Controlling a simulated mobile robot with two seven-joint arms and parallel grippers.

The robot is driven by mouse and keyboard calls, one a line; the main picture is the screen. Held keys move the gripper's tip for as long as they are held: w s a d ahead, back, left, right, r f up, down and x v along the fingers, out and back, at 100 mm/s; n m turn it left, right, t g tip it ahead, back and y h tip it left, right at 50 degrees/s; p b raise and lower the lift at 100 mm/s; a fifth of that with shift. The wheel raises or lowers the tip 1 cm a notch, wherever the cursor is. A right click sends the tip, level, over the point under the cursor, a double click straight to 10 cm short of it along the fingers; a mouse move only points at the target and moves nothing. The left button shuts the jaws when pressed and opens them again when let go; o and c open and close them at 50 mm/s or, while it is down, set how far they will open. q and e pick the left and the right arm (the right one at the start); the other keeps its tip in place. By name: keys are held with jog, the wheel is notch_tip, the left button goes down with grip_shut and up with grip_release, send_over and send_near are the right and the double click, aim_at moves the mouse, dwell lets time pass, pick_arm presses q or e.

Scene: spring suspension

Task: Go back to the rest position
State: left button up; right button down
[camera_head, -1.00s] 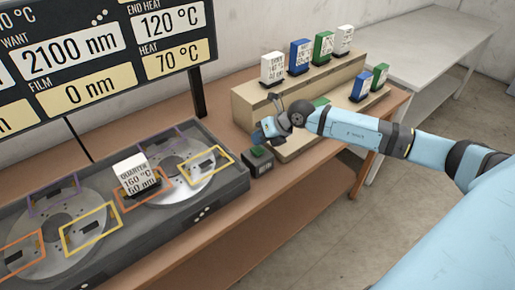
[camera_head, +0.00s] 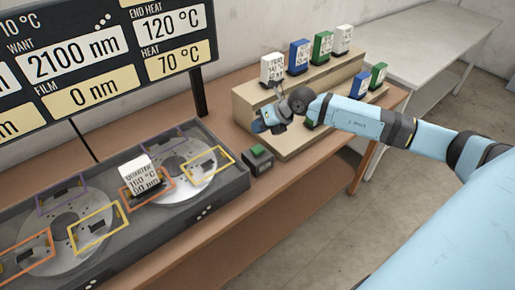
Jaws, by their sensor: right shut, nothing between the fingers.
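My right gripper (camera_head: 262,122) is at the end of the light blue arm that comes in from the right. It is shut and empty, above the table in front of the stepped wooden rack's left part. A small dark box with a green top (camera_head: 259,159) stands on the table just below it, apart from it. A white block labelled QUARTER, 160 °C, 50 nm (camera_head: 140,174) sits on the dark tray unit between its two grey discs. My left gripper is not in view.
The wooden rack (camera_head: 347,67) holds several white, blue and green blocks on two steps. The grey tray unit (camera_head: 225,180) has coloured frames over its discs. A display board (camera_head: 110,52) stands behind it. A pale side table (camera_head: 430,50) is at the back right.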

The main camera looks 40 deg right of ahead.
dwell(0.3)
jog(key=s+a+y, duration=0.1)
jog(key=a, duration=0.2)
jog(key=s+a+f+m+y, duration=0.1)
jog(key=s+a+y, duration=0.1)
jog(key=a, duration=0.1)
jog(key=s+a+f+m+y, duration=0.1)
jog(key=a, duration=0.2)
jog(key=shift+s+a+f+p, duration=0.1)
jog(key=shift+s+a+p, duration=0.05)
jog(key=shift+a+p, duration=0.2)
jog(key=s+a+m+t+y, duration=0.3)
jog(key=s+a+m+t, duration=0.1)
jog(key=a+m, duration=0.25)
jog(key=s+f+m+h+p, duration=0.1)
jog(key=s+f+m+h, duration=0.4)
jog(key=s+f+m, duration=0.2)
jog(key=s+a+f+m+h+p, duration=0.1)
jog(key=s+f+m+h, duration=0.4)
jog(key=s+f+m, duration=0.3)
jog(key=s+m, duration=0.4)
jog(key=m, duration=0.4)
jog(key=shift+a, duration=0.15)
jog(key=shift+m, duration=0.25)
